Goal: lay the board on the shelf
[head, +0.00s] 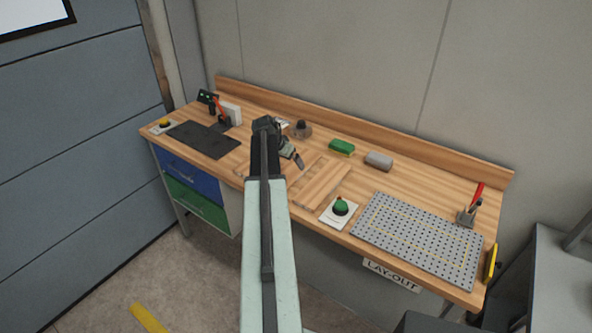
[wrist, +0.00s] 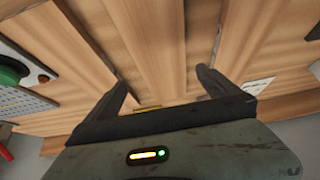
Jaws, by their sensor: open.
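A pale wooden board (head: 322,183) appears to lie on the wooden bench, close in colour to the bench top, so its outline is hard to make out. My gripper (head: 297,158) is open, above the bench at the board's upper left in the head view. In the wrist view my gripper (wrist: 162,82) has its two fingers spread over wooden strips, with nothing held between them. Wood (wrist: 150,40) passes between and beyond the fingers; I cannot tell whether they touch it. I cannot make out a separate shelf in either view.
A green knob on a white plate (head: 340,208) and a grey perforated plate (head: 420,238) lie right of the board. A green block (head: 341,147) and a grey block (head: 379,161) stand behind. A dark mat (head: 203,139) lies left. A raised back rail (head: 400,145) runs behind.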

